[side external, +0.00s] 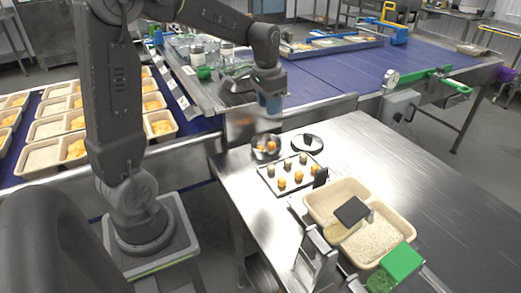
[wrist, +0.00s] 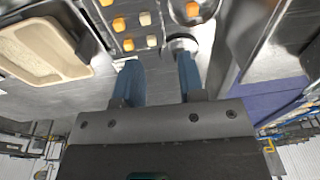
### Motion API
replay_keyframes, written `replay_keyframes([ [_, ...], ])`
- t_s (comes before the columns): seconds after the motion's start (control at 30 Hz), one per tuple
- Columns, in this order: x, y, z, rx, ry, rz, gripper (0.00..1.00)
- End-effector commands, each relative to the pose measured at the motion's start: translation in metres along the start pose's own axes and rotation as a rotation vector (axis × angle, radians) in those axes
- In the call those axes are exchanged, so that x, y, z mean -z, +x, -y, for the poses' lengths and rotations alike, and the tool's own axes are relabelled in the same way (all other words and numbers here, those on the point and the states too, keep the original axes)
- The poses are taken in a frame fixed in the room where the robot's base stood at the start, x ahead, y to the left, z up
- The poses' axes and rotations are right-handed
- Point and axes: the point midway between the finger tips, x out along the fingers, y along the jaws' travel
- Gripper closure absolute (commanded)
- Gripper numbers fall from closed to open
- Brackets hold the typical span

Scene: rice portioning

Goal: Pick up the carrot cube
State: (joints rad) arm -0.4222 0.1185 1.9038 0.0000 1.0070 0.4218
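Several orange carrot cubes sit in rows on a small dark-edged tray (side external: 262,172), with tan-brown cubes in the row behind. One carrot cube (side external: 282,182) is in the front row. In the wrist view, carrot cubes (wrist: 119,24) and a pale cube (wrist: 145,18) lie beyond my fingertips. A small metal bowl (side external: 256,154) behind the tray also holds orange pieces; an orange piece (wrist: 192,9) in a round dish shows in the wrist view. My gripper (side external: 270,108) hangs above and behind the bowl, clear of it. Its blue fingers (wrist: 157,64) are apart with nothing between them.
A round dark-topped dish (side external: 307,143) stands right of the bowl. A beige two-compartment tray (side external: 318,190) with rice is at front right, with a black-ended tool (side external: 352,211) over it and a green block (side external: 402,262) beside it. The steel table's right side (side external: 440,180) is clear.

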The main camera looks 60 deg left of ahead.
Motion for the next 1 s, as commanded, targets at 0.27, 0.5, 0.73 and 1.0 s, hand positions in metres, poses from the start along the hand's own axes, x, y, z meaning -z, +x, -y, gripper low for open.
replay_keyframes([
  [0.27, 0.017, 0.052, 0.061, -0.042, -0.002, 0.096, 0.64],
  [0.5, 0.015, 0.082, 0.065, -0.049, 0.001, 0.108, 0.64],
  [0.73, 0.01, 0.125, 0.062, -0.049, 0.001, 0.107, 0.64],
  [1.0, 0.009, 0.146, 0.062, -0.047, 0.0, 0.104, 0.64],
])
